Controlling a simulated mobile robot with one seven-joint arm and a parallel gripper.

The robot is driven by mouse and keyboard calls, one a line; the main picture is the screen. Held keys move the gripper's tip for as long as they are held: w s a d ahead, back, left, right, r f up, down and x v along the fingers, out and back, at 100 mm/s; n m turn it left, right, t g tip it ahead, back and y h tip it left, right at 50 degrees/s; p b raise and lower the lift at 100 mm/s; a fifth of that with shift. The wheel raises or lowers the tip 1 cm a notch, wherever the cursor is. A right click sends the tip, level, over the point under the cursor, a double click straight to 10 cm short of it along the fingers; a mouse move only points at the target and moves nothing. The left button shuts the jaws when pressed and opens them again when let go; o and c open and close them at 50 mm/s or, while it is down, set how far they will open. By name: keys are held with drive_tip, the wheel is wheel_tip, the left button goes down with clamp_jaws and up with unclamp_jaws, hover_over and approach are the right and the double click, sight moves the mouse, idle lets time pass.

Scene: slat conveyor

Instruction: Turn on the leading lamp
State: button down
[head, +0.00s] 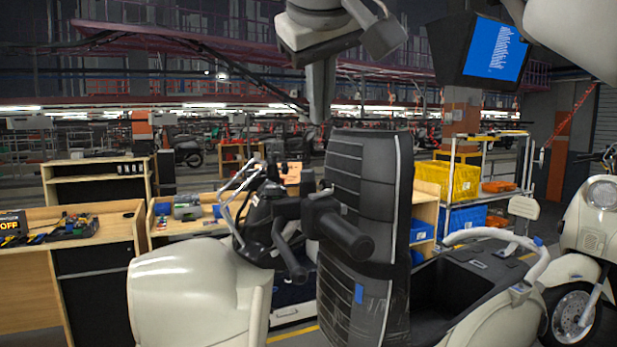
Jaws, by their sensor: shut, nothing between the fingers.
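My gripper (319,112) hangs from the top middle, pointing down, with its fingers shut and empty. Its tips are just above and left of the upright dark ribbed seat (362,190) of a cream scooter. This near scooter has a cream front part (195,292) and dark handlebar grips (345,235); no lamp face shows on it from here. A second cream scooter (585,225) stands at the right edge, partly cut off. Its round headlamp (603,193) looks pale, with no clear glow. My gripper is well apart from this lamp. I cannot tell which lamp is the leading one.
A wooden workbench (60,215) with tools is at left; another (170,235) stands behind the near scooter. A rack (487,140) with yellow and blue bins is at the back right. A screen (494,50) hangs at upper right. The raised seat and handlebars crowd the middle.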

hover_over(328, 190)
drive_tip(key=s+a, duration=0.2)
drive_tip(key=s, duration=0.1)
drive_tip(key=f, duration=0.6)
drive_tip(key=shift+d+f+b, duration=0.2)
drive_tip(key=shift+f+b, duration=0.1)
drive_tip(key=shift+b, duration=0.1)
drive_tip(key=shift+w+d+f, duration=0.15)
drive_tip(key=shift+d+f, duration=0.05)
drive_tip(key=shift+f, duration=0.35)
drive_tip(key=shift+w+d+f, duration=0.15)
drive_tip(key=shift+d+f, duration=0.05)
drive_tip(key=shift+f, duration=0.35)
drive_tip(key=shift+d+f+b, duration=0.3)
drive_tip(key=shift+d+f, duration=0.05)
drive_tip(key=shift+f, duration=0.5)
drive_tip(key=shift+d, duration=0.1)
drive_tip(key=shift+w+d+f+y, duration=0.1)
drive_tip(key=shift+d+f+y, duration=0.05)
drive_tip(key=shift+f+y, duration=0.15)
drive_tip(key=shift+a, duration=0.2)
